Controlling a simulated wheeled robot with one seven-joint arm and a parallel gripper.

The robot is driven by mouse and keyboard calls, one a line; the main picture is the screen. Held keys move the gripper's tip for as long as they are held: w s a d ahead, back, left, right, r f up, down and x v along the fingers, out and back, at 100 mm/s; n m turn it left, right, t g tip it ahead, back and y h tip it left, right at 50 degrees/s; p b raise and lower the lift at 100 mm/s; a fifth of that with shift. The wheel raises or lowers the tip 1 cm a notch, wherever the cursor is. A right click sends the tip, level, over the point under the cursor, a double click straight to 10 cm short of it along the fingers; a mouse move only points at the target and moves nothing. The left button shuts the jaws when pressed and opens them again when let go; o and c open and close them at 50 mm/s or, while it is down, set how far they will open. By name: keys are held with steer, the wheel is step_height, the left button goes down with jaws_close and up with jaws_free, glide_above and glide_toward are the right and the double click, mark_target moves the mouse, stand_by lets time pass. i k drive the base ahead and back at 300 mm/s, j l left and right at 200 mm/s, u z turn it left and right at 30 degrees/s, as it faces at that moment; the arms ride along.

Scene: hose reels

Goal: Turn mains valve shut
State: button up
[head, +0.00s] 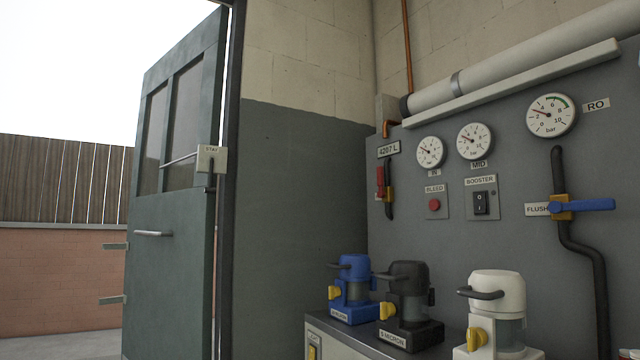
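A valve with a red lever (380,181) sits on the grey panel, left of the gauges and below a "4287 L" label (389,149). Its lever stands upright, in line with the short pipe run. Its brass body (388,194) joins a black hose below, and a copper pipe (408,50) comes down from above. No label on it reads as mains. A second valve, labelled "FLUSH", has a blue lever (585,205) lying horizontal, across its black hose. My gripper is not in view.
Blue (352,285), black (408,300) and white (497,310) filter units stand on a counter (345,332) below the panel. Gauges, a red bleed button (435,205) and a booster switch (480,203) are on the panel. A green door (170,230) stands open at left.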

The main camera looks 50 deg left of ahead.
mark_target(381, 193)
steer(key=u, duration=1.3)
